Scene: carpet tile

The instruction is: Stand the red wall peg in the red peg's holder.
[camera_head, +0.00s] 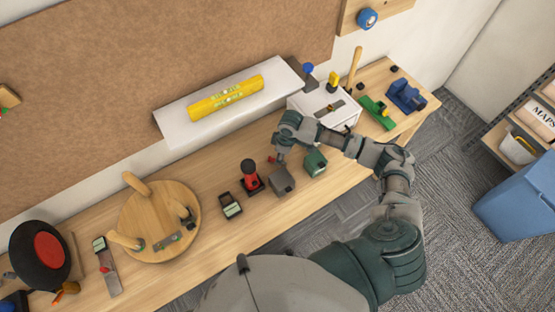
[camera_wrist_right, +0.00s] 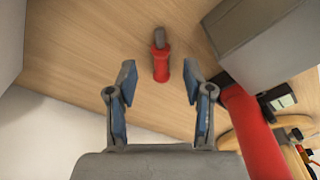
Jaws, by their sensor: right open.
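The red wall peg (camera_wrist_right: 161,64) shows in the right wrist view as a small red piece with a grey end, over the bare wood between my open fingers and apart from both. In the head view it is a small red spot (camera_head: 271,159) beside the fingertips. My right gripper (camera_head: 281,157) is open and empty above the bench, near the white wall shelf; its blue-padded fingers (camera_wrist_right: 158,78) flank the peg in the wrist view. A red body on a black base (camera_head: 251,178) stands left of the gripper. I cannot tell which piece is the red peg's holder. My left gripper is not in view.
A grey block (camera_head: 282,182) and a green block (camera_head: 316,162) stand close to the gripper. The white shelf (camera_head: 182,123) with a yellow level (camera_head: 226,97) is behind. A white box (camera_head: 325,108) is at right. A round wooden stool (camera_head: 150,203) lies further left.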

